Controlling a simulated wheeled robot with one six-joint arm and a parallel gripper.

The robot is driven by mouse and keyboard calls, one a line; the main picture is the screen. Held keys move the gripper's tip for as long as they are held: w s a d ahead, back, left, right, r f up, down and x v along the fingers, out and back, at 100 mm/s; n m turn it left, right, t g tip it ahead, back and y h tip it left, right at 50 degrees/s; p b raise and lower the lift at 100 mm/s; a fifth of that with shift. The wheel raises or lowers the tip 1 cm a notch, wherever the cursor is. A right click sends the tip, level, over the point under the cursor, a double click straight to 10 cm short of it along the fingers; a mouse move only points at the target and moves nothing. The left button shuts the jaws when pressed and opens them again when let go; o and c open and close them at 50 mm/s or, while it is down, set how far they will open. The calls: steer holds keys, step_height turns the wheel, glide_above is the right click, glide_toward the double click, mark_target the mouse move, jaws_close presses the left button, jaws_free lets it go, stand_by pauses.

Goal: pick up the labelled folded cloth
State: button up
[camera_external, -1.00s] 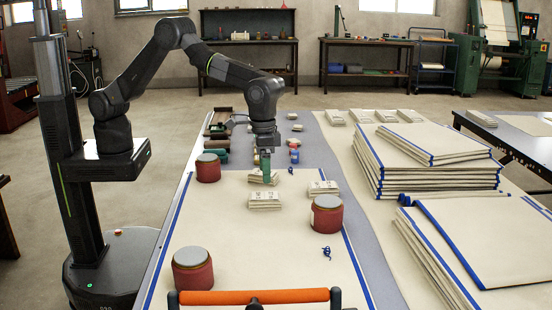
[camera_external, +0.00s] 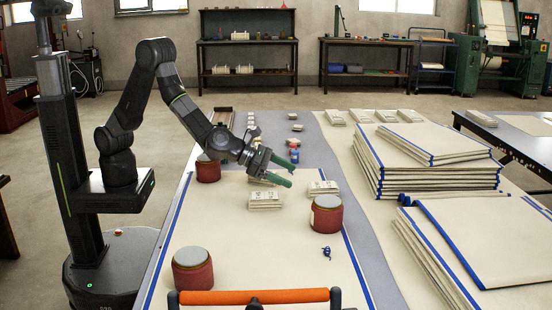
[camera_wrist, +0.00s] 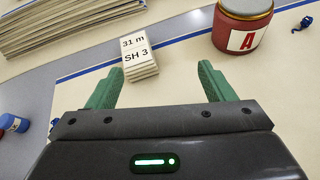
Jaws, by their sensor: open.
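A small folded cloth (camera_wrist: 140,66) in the wrist view carries a white label reading "31 m SH 3". In the external view it appears to be the cloth (camera_external: 323,188) beside the right red tin. My gripper (camera_external: 291,177) points right and slightly down above the table, with its green fingers apart and nothing between them. In the wrist view the labelled cloth lies beyond my gripper (camera_wrist: 160,72), between the finger lines and left of centre. Another small folded cloth (camera_external: 265,201) lies in front of the gripper, and one behind it (camera_external: 262,181) is partly hidden.
A red tin (camera_external: 327,216) stands close to the labelled cloth; it shows an "A" in the wrist view (camera_wrist: 242,28). Two more red tins stand at the left (camera_external: 208,170) and front (camera_external: 193,272). Large cloth stacks (camera_external: 425,170) fill the right side.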

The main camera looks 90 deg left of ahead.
mark_target(322, 185)
steer(key=a+n, duration=0.1)
steer(key=a+n+y, duration=0.1)
steer(key=a, duration=0.1)
steer(key=shift+s+a+f+n+t+y+b, duration=0.1)
steer(key=shift+s+f+n+t+y+b, duration=0.2)
steer(key=shift+f+n, duration=0.1)
steer(key=shift+w+a+n, duration=0.25)
steer(key=shift+n, duration=0.05)
steer(key=x, duration=0.8)
steer(key=shift+r, duration=0.1)
steer(key=shift+d+p+x, duration=0.15)
steer(key=shift+p+x, duration=0.1)
steer(key=shift+x, duration=1.1)
steer(key=shift+d+p+x, duration=0.15)
steer(key=shift+p+x, duration=0.1)
steer(key=shift+x, duration=1.15)
steer(key=c, duration=1)
